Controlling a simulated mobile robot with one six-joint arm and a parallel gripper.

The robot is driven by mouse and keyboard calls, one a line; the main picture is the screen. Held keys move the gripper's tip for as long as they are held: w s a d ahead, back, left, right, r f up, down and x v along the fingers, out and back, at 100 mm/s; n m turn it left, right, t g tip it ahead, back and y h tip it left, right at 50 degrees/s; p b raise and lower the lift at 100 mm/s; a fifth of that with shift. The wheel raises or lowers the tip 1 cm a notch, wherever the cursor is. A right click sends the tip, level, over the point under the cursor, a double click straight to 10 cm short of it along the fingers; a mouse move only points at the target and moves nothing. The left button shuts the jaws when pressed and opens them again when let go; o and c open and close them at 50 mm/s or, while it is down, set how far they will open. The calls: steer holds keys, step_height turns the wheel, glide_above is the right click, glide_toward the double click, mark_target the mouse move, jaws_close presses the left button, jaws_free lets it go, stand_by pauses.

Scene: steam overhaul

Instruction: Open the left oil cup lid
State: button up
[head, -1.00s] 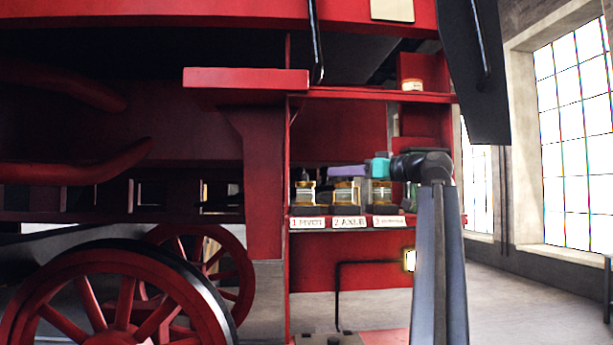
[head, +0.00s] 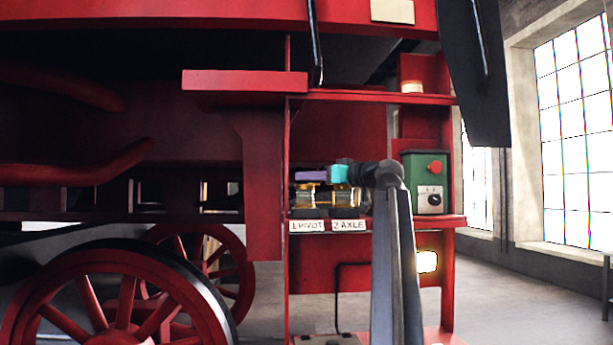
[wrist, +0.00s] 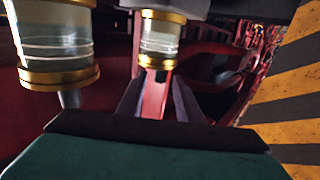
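The left oil cup (head: 304,195), glass with brass bands, stands on the red shelf above the "1 PIVOT" label (head: 307,226). A glass cup with brass bands (wrist: 160,38) stands beyond the fingertips. Another, larger cup (wrist: 55,40) is at the upper left. I cannot tell which of these is the left one.
A second cup (head: 338,195) stands above the "2 AXLE" label (head: 349,226). A green box (head: 428,180) with a red button and a dial stands at the shelf's right end. Striped floor (wrist: 285,90) shows at right.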

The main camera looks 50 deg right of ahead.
steer(key=shift+w, duration=1.05)
steer(key=shift+a, duration=0.1)
jaws_close()
